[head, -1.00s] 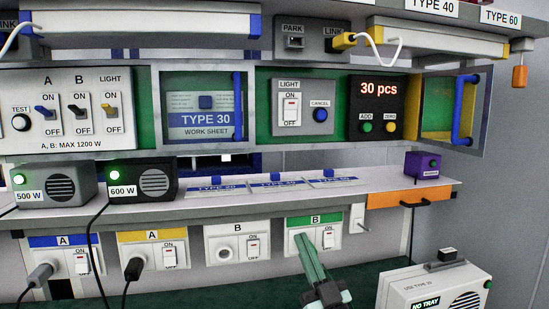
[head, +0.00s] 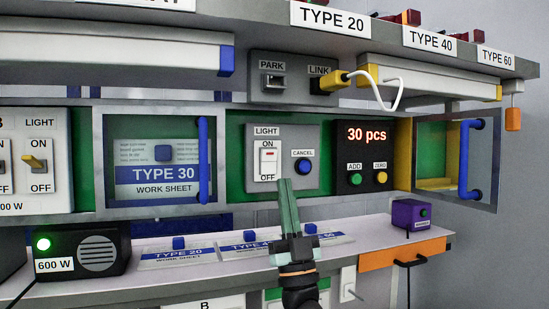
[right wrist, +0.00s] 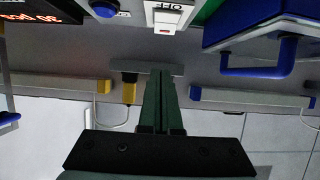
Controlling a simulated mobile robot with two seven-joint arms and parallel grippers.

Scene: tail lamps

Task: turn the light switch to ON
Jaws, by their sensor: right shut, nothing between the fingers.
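A white LIGHT rocker switch (head: 268,165) with a red mark near its top sits on a grey panel (head: 311,173), between ON above and OFF below. I cannot tell its setting for sure. It shows upside down at the top of the right wrist view (right wrist: 170,20). A second LIGHT switch, with a yellow lever (head: 34,162), is on the left panel. My right gripper (head: 285,182) is shut and empty, its green fingers pointing up just below and right of the rocker. Contact is not visible. In the right wrist view, the fingertips (right wrist: 160,72) are apart from the switch in the picture.
A blue CANCEL button (head: 303,166) is close right of the rocker. The counter display (head: 367,135) has ADD and ZERO buttons. A door with a blue handle (head: 204,160) stands left. Below is a shelf with work sheets (head: 178,252) and a purple box (head: 411,215).

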